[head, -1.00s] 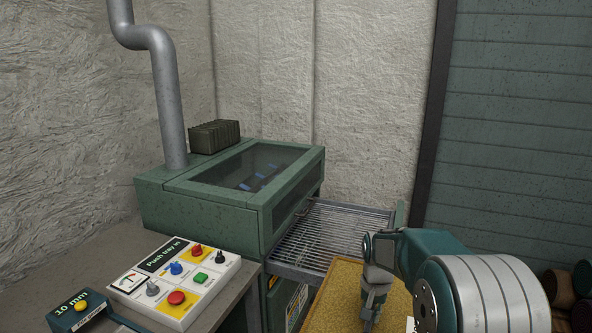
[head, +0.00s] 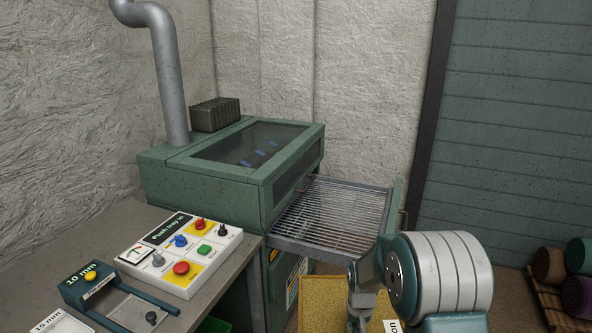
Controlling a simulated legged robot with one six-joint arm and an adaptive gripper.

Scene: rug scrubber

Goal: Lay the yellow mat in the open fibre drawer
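The yellow mat (head: 322,303) is at the bottom centre of the head view, nearer than the drawer. Its lower part is cut off by the frame. The fibre drawer (head: 283,246) is a wire-rack tray, pulled out of the green machine and empty. My gripper (head: 357,322) points down over the right part of the mat, in front of the drawer. Its fingertips are partly hidden and I cannot tell whether they grip the mat.
The green machine (head: 228,199) stands left of the drawer. A bench (head: 160,218) with a control box (head: 176,288) is at the left. Rolled rugs (head: 580,292) lie on a pallet at the far right. Open floor (head: 515,290) lies between.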

